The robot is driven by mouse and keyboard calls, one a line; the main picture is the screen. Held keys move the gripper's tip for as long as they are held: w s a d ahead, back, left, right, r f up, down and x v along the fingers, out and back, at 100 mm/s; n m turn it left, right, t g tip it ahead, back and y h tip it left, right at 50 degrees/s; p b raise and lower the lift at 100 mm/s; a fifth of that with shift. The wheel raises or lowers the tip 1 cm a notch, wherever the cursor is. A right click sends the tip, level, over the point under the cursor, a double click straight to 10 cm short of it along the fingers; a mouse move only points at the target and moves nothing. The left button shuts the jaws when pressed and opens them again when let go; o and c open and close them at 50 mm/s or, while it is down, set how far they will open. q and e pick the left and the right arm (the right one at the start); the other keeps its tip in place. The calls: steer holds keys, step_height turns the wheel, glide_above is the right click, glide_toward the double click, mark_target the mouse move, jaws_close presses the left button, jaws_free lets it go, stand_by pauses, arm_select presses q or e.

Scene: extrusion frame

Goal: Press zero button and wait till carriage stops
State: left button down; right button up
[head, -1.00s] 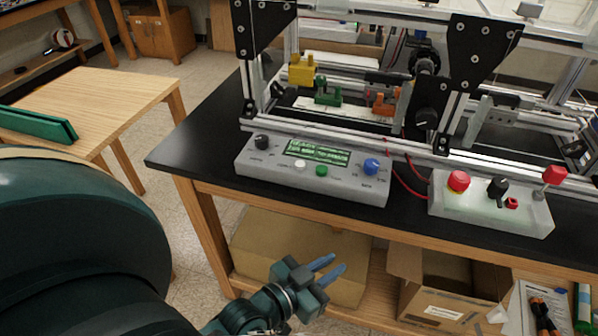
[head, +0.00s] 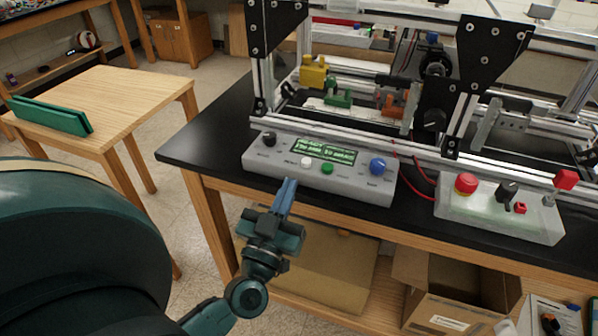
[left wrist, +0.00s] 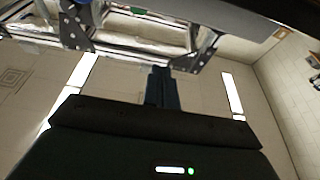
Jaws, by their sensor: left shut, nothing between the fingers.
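A grey control box (head: 320,168) with a green lit display (head: 327,152) sits on the front edge of the black table. On it are a black knob (head: 269,138), a white button (head: 306,162), a green button (head: 327,169) and a blue knob (head: 377,166). The labels are too small to read, so I cannot tell which is the zero button. My left gripper (head: 288,183) is shut and empty, its fingertips just in front of the box, below the white button. It also shows in the left wrist view (left wrist: 161,72). My right gripper is not in view.
The extrusion frame (head: 370,137) stands behind the box, with yellow (head: 313,73), green (head: 338,99) and orange (head: 392,107) parts inside. A second box (head: 497,218) with a red button (head: 466,184) is at right. Cardboard boxes (head: 330,264) lie below the tabletop.

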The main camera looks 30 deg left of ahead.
arm_select(q)
step_height(320, 180, up, 4)
steer(key=f+p, duration=0.1)
steer(key=p, duration=0.1)
glide_above(304, 173)
steer(key=shift+r, duration=0.25)
step_height(304, 173, down, 3)
steer(key=shift+b, duration=0.85)
steer(key=shift+f, duration=0.65)
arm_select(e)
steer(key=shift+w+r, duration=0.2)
arm_select(q)
steer(key=shift+f, duration=0.1)
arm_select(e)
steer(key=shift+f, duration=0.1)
